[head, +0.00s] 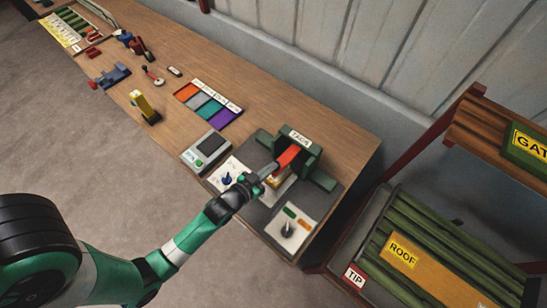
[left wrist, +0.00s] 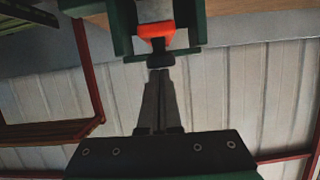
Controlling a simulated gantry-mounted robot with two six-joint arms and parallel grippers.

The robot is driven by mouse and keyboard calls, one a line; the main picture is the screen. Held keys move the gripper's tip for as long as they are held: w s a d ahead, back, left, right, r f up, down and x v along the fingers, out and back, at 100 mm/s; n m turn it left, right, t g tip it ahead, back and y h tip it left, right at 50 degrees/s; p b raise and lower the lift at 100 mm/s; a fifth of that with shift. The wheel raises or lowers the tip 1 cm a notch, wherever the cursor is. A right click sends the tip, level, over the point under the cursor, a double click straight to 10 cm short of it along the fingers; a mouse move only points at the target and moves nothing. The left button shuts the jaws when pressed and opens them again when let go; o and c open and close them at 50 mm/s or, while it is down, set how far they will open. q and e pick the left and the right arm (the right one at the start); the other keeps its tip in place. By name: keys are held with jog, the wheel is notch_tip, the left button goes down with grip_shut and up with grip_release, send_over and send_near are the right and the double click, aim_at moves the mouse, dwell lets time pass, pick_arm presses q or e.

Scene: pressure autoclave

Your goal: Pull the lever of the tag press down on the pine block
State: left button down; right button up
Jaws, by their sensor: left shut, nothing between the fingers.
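The tag press (head: 316,163) is a dark green frame with a TAGS label at the right end of the bench. Its lever (head: 289,155) has an orange-red handle and shows orange in the left wrist view (left wrist: 155,30). My left gripper (head: 272,169) is shut and empty, its tips close to the lever; I cannot tell if they touch. In the left wrist view the closed fingers (left wrist: 160,76) point at the dark piece under the orange handle. A pale piece, perhaps the pine block (head: 273,183), lies under the press, mostly hidden by my gripper. My right gripper is not in view.
A grey device with a green button (head: 206,150) and a colour-striped tray (head: 208,105) stand left of the press. White cards with a blue piece (head: 227,180) and a grey knob (head: 288,229) lie nearby. A rack with a ROOF sign (head: 402,251) stands at right.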

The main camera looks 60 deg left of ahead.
pick_arm(q)
jog(key=r+p+v, duration=0.1)
jog(key=r+v, duration=0.1)
jog(key=v, duration=0.9)
jog(key=shift+w+r, duration=0.15)
jog(key=shift+w, duration=0.2)
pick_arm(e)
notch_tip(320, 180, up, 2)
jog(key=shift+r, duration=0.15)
pick_arm(q)
jog(key=shift+a, duration=0.15)
